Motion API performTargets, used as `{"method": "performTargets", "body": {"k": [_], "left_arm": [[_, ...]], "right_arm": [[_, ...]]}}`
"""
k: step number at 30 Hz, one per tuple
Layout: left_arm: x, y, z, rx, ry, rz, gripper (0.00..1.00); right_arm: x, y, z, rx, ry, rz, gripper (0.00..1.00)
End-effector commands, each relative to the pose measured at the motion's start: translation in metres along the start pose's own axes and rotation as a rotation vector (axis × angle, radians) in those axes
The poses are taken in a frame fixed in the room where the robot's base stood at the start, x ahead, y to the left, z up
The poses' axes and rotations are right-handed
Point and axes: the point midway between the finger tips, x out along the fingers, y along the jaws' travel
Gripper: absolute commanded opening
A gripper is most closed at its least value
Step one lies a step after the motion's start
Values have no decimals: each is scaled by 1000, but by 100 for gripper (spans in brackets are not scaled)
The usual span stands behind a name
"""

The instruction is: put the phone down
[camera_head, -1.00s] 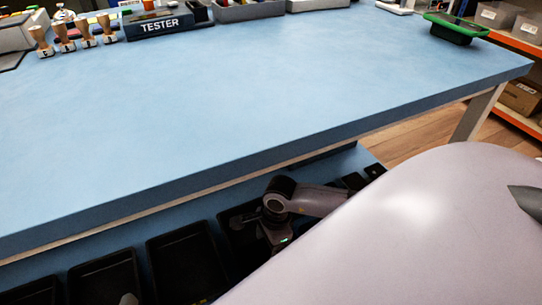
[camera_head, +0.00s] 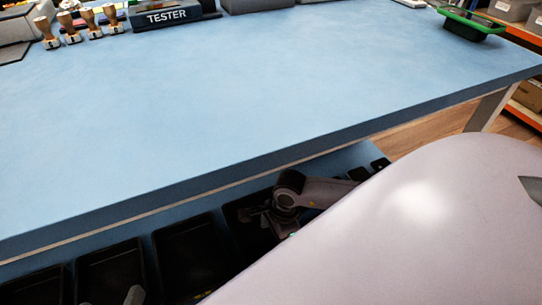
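My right gripper (camera_head: 268,216) reaches down below the front edge of the blue table, over a black tray (camera_head: 241,232) on the lower shelf. It is small and dark, and I cannot tell whether its fingers are open or shut. No phone can be made out clearly; the inside of the tray at the gripper is dark and partly hidden by my arm. A small grey tip (camera_head: 134,296) at the bottom edge seems to be part of my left gripper; the rest is out of frame.
The blue tabletop (camera_head: 260,85) is mostly clear. A tester box (camera_head: 166,16) and several wooden stamps (camera_head: 92,20) stand at its back left. A green-rimmed black holder (camera_head: 470,23) is at the back right. More black trays (camera_head: 190,250) line the lower shelf.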

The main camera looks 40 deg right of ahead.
Motion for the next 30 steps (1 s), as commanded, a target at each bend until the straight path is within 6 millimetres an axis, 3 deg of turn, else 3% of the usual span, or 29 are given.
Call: {"method": "performTargets", "body": {"k": [6, 12, 30], "left_arm": [[-14, -8, -6, 67, -25, -67, 100], [-20, -13, -8, 101, -34, -97, 100], [-21, -14, -8, 109, -36, -103, 100]], "right_arm": [[-50, 3, -4, -1, 13, 12, 99], [-74, 2, -3, -1, 12, 12, 99], [-80, 2, -3, -1, 11, 11, 99]]}}
